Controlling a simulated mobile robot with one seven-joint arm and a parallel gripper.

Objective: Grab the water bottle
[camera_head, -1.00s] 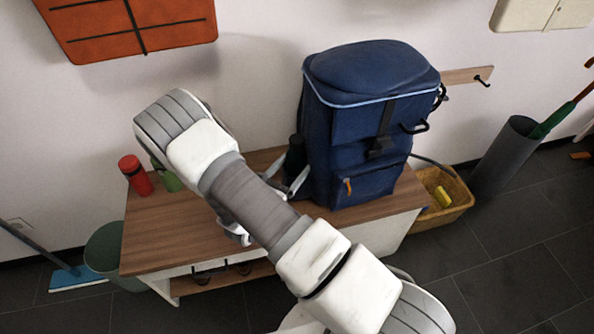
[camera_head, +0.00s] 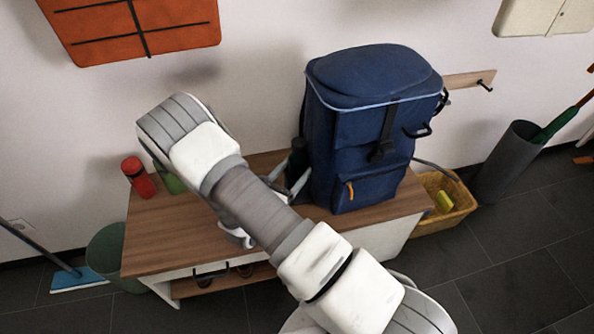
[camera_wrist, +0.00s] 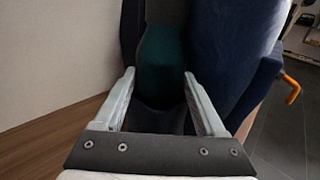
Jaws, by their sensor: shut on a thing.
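The water bottle (camera_wrist: 160,62) is dark teal and stands upright against the side of the blue backpack (camera_wrist: 228,50) in the wrist view. In the head view the bottle (camera_head: 298,152) shows as a dark shape at the left side of the backpack (camera_head: 350,130). My gripper (camera_wrist: 158,78) has one finger on each side of the bottle and is shut on it. Dark material lies between the fingers below the teal part; I cannot tell whether it is a side pocket. In the head view my gripper (camera_head: 288,188) is partly hidden behind my arm.
The backpack stands on a wooden-topped bench (camera_head: 160,235). A red bottle (camera_head: 138,177) and a green item (camera_head: 172,180), partly hidden by my arm, stand at the bench's left end. A basket (camera_head: 455,208) and a grey bin (camera_head: 508,160) are on the right. The wall is close behind.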

